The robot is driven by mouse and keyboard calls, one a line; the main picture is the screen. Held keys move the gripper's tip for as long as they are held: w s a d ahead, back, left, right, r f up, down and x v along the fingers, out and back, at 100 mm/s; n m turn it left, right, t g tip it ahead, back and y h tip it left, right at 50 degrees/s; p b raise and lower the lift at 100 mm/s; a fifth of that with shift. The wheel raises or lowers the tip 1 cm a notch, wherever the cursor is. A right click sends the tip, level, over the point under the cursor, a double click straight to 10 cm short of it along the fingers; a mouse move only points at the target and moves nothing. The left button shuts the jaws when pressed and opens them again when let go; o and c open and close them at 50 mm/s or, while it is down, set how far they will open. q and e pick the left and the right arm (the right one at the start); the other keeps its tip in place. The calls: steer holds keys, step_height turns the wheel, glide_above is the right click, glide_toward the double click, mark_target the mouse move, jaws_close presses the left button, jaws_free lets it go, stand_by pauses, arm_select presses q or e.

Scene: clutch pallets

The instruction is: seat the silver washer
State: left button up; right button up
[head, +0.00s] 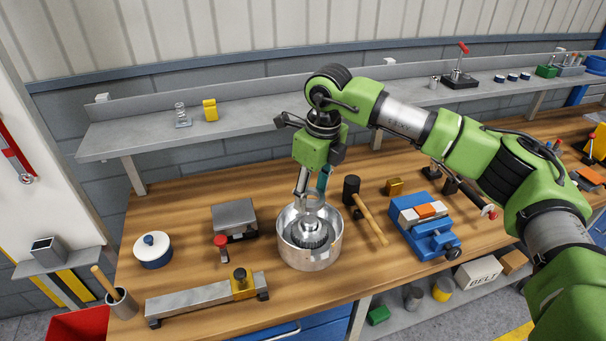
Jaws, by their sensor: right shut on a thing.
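The silver washer (314,200) is a thin ring held upright, edge down, in my right gripper (311,189). My right gripper points down and is shut on it, above a round silver housing (335,248) on the bench. Inside the housing are a dark toothed part (309,240) and a lighter raised hub (311,224). The washer's lower edge is close over the hub; I cannot tell whether they touch. One finger is silver and the other side shows a teal part. My left gripper is not in view.
A mallet (369,217) lies right of the housing, with a blue vise (425,235) beyond it. A grey block (234,217) and a long metal bar fixture (200,297) are on the left. A shelf (250,118) runs behind. Bare wood shows left of the housing.

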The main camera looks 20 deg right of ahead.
mark_target(311, 220)
steer(key=shift+f, duration=0.5)
steer(key=shift+f+b, duration=0.6)
steer(key=shift+f, duration=0.2)
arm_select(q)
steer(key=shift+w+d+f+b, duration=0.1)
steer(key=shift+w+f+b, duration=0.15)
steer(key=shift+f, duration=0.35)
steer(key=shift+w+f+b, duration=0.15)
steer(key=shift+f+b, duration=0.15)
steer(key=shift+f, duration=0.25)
arm_select(e)
steer(key=shift+f, duration=1.25)
arm_select(q)
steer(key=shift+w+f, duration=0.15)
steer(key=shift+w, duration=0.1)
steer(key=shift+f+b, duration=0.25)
steer(key=shift+b, duration=0.15)
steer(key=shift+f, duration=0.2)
arm_select(e)
steer(key=shift+f, duration=0.15)
arm_select(q)
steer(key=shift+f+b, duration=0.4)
steer(key=shift+b, duration=0.2)
arm_select(e)
steer(key=shift+f, duration=0.45)
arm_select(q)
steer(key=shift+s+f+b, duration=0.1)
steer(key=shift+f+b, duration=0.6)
arm_select(e)
steer(key=shift+f, duration=0.8)
